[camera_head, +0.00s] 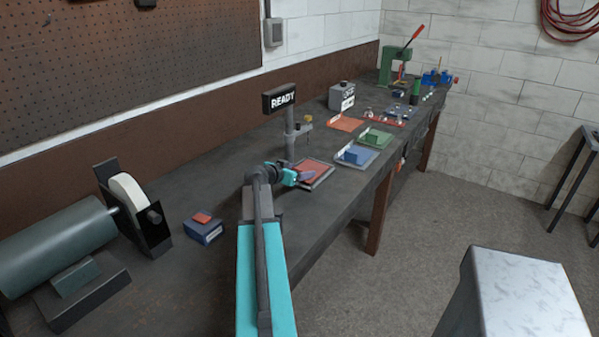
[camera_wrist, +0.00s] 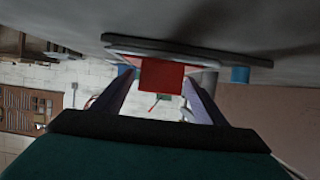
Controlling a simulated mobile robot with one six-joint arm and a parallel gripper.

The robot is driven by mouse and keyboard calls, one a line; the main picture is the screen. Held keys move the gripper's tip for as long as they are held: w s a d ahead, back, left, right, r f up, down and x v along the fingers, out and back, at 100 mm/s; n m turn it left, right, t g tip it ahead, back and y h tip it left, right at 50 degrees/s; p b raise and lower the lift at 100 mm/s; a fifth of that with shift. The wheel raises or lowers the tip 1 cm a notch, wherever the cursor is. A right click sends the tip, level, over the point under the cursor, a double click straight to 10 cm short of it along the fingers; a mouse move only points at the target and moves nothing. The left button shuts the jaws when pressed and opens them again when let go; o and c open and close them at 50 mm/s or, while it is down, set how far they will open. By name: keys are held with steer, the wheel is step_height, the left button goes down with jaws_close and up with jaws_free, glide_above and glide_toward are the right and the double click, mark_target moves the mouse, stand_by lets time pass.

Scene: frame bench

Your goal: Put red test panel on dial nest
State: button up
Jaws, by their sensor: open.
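A red block, seemingly the red test panel (camera_wrist: 161,75), shows in the wrist view between my two purple fingers, against a dark-edged tray (camera_wrist: 225,55). My gripper (camera_head: 303,176) is open at the near edge of a grey-rimmed tray with a red surface (camera_head: 316,168) in the head view. The fingers stand on either side of the block; contact cannot be told. In the head view my gripper hides part of that tray, and the block is not clear there. A grey stand (camera_head: 290,140) with a small yellow part beside the tray may belong to the dial nest; its nest is not clear.
A READY sign (camera_head: 279,98) tops the stand. Beyond are trays with a blue block (camera_head: 356,155) and a green block (camera_head: 378,137), and an orange-red mat (camera_head: 345,122). A grinder (camera_head: 130,195) and a small red-topped box (camera_head: 203,230) stand at left. The bench's front edge is close.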

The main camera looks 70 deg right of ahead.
steer(key=shift+r+p, duration=0.15)
steer(key=shift+p, duration=0.15)
steer(key=b+v, duration=0.3)
steer(key=v, duration=0.7)
steer(key=shift+a, duration=0.25)
steer(key=shift+v, duration=0.8)
steer(key=shift+d+r, duration=0.1)
steer(key=shift+r, duration=0.1)
